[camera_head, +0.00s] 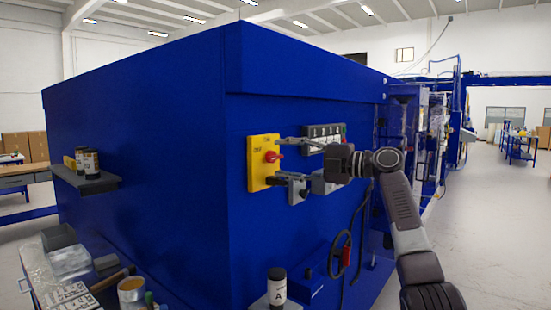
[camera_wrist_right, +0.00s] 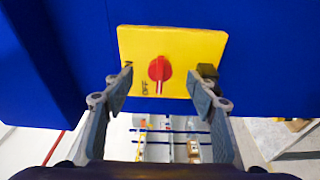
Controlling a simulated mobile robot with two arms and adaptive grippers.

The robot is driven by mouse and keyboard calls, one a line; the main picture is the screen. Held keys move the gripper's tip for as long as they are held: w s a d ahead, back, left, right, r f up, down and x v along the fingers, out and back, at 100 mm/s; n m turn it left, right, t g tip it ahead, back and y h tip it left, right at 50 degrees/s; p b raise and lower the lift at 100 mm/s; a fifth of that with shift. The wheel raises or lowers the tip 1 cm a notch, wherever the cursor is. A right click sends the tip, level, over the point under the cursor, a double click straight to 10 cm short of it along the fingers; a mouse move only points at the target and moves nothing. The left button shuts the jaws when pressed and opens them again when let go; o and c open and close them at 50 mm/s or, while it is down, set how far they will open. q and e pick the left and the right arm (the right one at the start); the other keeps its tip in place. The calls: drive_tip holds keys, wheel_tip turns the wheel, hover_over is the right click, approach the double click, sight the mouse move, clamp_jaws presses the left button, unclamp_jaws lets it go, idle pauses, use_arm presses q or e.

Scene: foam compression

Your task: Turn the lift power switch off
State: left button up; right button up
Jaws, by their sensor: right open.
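The lift power switch is a yellow plate (camera_head: 257,181) with a red rotary knob (camera_head: 272,156) on the blue machine's side. The wrist view shows the plate (camera_wrist_right: 190,45) and knob (camera_wrist_right: 159,68) straight ahead. A pale mark on the knob points down in that view, beside the "OFF" lettering. My right gripper (camera_head: 284,162) is in front of the plate; its fingers are spread above and below the knob in the head view. In the wrist view the gripper (camera_wrist_right: 166,78) has one finger on each side of the knob, apart from it. My left gripper is not in view.
A panel of buttons (camera_head: 325,135) is just right of the switch, behind my right gripper. A jar (camera_head: 277,287) marked A stands below. A shelf (camera_head: 88,182) with jars is at left. Open floor lies right.

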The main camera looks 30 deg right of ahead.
drive_tip(key=a+b+v, duration=0.1)
drive_tip(key=b+v, duration=0.3)
drive_tip(key=v, duration=0.3)
drive_tip(key=shift+s, duration=0.35)
drive_tip(key=shift+a, duration=0.1)
idle(0.6)
